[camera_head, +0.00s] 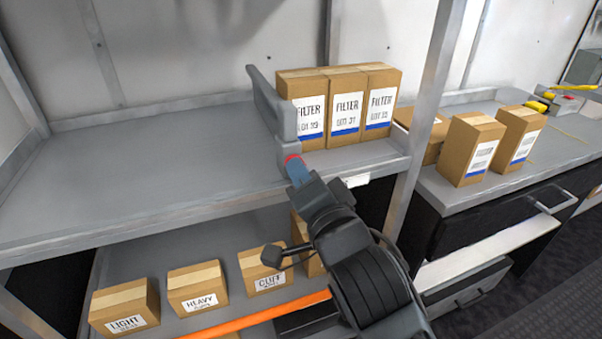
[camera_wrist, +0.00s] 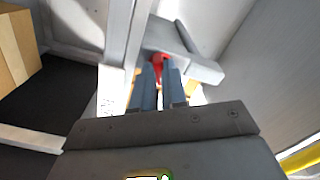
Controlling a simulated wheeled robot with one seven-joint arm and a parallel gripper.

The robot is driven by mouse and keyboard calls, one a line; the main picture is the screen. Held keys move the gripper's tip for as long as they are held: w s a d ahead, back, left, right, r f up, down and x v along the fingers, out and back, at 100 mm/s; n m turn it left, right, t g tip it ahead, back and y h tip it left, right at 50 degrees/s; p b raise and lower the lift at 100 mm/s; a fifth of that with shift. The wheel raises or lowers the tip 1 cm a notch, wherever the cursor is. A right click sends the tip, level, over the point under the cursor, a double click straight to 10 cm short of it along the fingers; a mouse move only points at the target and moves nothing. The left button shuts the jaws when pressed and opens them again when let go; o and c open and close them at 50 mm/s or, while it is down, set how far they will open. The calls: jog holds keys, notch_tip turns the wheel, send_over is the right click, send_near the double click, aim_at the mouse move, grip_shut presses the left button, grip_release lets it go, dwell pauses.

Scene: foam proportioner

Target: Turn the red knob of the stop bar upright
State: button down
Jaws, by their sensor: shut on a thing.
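The stop bar is a grey bar (camera_head: 272,108) at the front of the upper shelf, left of the filter boxes. Its red knob (camera_head: 292,158) shows as a small red patch at the bar's lower end. In the wrist view the red knob (camera_wrist: 159,58) sits at the grey bar (camera_wrist: 190,58), between the tips of my fingers. My gripper (camera_head: 297,170) reaches up from the lower right and is shut on the knob. The fingers hide most of the knob, so I cannot tell its exact angle.
Several boxes marked FILTER (camera_head: 346,110) stand just right of the bar on the upper shelf (camera_head: 130,165). A metal post (camera_head: 425,100) rises right of my arm. Labelled boxes (camera_head: 198,288) stand on the lower shelf behind an orange bar (camera_head: 255,318). The upper shelf's left is clear.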

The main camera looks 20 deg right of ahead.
jog(key=n+p, duration=0.3)
jog(key=n, duration=0.9)
jog(key=shift+f, duration=0.1)
dwell(0.5)
jog(key=c, duration=1.4)
grip_release()
jog(key=shift+c, duration=0.2)
jog(key=shift+s, duration=0.1)
jog(key=s+b, duration=0.1)
jog(key=s, duration=0.6)
jog(key=shift+s, duration=0.35)
jog(key=shift+a, duration=0.1)
